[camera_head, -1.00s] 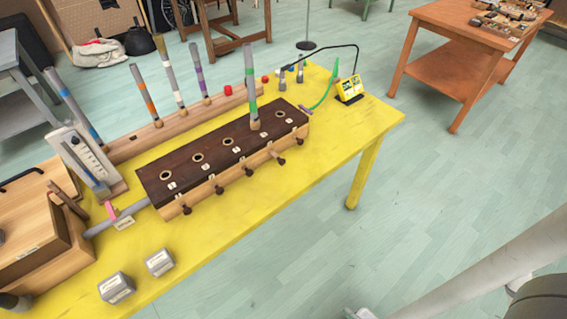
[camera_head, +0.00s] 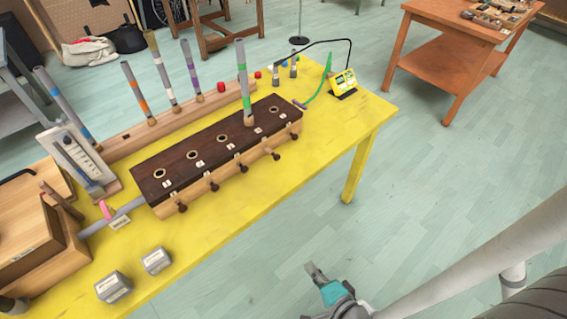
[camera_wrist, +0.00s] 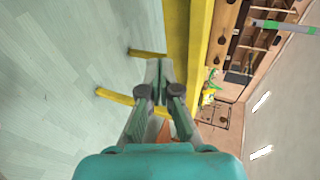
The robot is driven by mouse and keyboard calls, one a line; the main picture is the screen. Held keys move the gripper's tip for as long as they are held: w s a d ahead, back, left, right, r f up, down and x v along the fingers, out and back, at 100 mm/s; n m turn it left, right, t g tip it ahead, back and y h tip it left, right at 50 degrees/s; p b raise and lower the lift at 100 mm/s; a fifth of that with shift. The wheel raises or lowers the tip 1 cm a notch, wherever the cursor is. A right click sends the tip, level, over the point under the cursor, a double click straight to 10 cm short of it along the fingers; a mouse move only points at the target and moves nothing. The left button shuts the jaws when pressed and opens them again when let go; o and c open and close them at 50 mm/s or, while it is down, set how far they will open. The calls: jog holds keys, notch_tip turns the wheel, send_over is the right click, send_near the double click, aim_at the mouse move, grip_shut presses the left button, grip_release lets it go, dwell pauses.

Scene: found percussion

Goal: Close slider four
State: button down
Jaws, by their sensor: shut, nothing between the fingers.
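A long dark-topped wooden box (camera_head: 215,150) with a row of holes stands on the yellow table in the head view. Knobbed sliders stick out of its near long side. The fourth from the left, slider four (camera_head: 276,155), sticks out farther than its neighbours. A grey tube with green bands (camera_head: 242,80) stands upright in the fourth hole; it also shows in the wrist view (camera_wrist: 285,28). My gripper (camera_head: 311,268) is shut and empty, apart from the box, over the floor in front of the table. Its fingertips (camera_wrist: 158,75) meet in the wrist view.
The yellow table (camera_head: 335,130) has bare top right of the box. A yellow device (camera_head: 343,83) stands at its far right. Two grey blocks (camera_head: 113,287) lie near the front left. A rail with upright tubes (camera_head: 185,112) is behind the box. Open floor lies in front.

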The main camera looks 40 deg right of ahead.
jog(key=w+d+m, duration=0.3)
jog(key=w+m, duration=0.2)
jog(key=w, duration=0.1)
jog(key=m+t+y, duration=0.2)
jog(key=m+t, duration=0.2)
jog(key=m, duration=0.7)
send_near(278, 158)
jog(key=w, duration=0.7)
jog(key=shift+w+d+f, duration=0.1)
jog(key=shift+d+f, duration=0.05)
jog(key=shift+f, duration=0.25)
jog(key=shift+w, duration=0.1)
jog(key=shift+w+r, duration=0.1)
jog(key=shift+w, duration=1.7)
